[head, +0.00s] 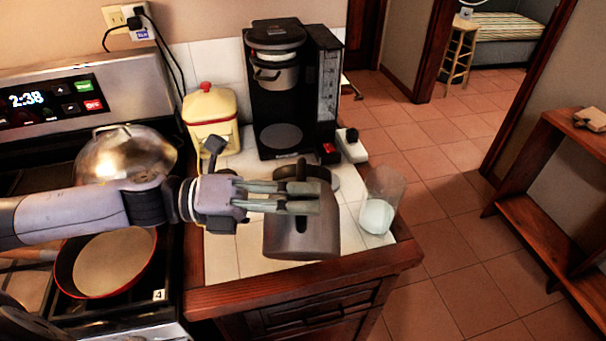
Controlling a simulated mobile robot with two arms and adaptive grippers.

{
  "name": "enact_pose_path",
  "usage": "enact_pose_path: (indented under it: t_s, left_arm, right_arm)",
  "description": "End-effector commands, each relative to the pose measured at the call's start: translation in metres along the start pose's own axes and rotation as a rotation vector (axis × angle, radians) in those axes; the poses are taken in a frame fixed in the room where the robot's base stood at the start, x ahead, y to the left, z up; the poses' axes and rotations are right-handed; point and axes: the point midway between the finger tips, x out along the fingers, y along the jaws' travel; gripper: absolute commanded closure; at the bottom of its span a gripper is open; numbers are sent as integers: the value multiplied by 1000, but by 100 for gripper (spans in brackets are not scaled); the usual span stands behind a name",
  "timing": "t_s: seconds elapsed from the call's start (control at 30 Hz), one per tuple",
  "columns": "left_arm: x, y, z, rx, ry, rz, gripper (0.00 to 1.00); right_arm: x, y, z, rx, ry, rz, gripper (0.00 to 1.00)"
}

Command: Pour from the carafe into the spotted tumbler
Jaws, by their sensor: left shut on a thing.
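The carafe (302,243) is a dark grey-brown vessel at the front of the white tiled counter. My left gripper (312,200) reaches in from the left and is shut on the carafe near its handle. The fingers hide part of its upper side. The carafe looks about upright; I cannot tell if its base touches the tiles. The tumbler (381,205) is a clear glass with a pale whitish lower part. It stands to the right of the carafe, apart from it, near the counter's right edge. Its spots are not clear. My right gripper is not in view.
A black coffee maker (328,90) stands behind the carafe. A cream canister with a red knob (211,118) is at back left. The stove holds a domed lid (125,155) and a red pan (108,262). The counter's wooden edge (300,285) drops to a tiled floor.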

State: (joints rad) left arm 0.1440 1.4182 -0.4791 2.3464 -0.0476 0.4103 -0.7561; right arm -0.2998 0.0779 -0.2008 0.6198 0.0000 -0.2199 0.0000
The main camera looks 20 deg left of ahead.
Motion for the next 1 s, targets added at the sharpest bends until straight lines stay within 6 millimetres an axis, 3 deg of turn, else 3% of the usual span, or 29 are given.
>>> enact_pose_path:
  t_s: [0.1, 1.0]
  left_arm:
    - [1, -8, 7, -28, 2, -6, 100]
    - [1, -10, 16, -91, 3, -5, 100]
  right_arm:
    - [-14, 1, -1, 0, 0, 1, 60]
    - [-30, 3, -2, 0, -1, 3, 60]
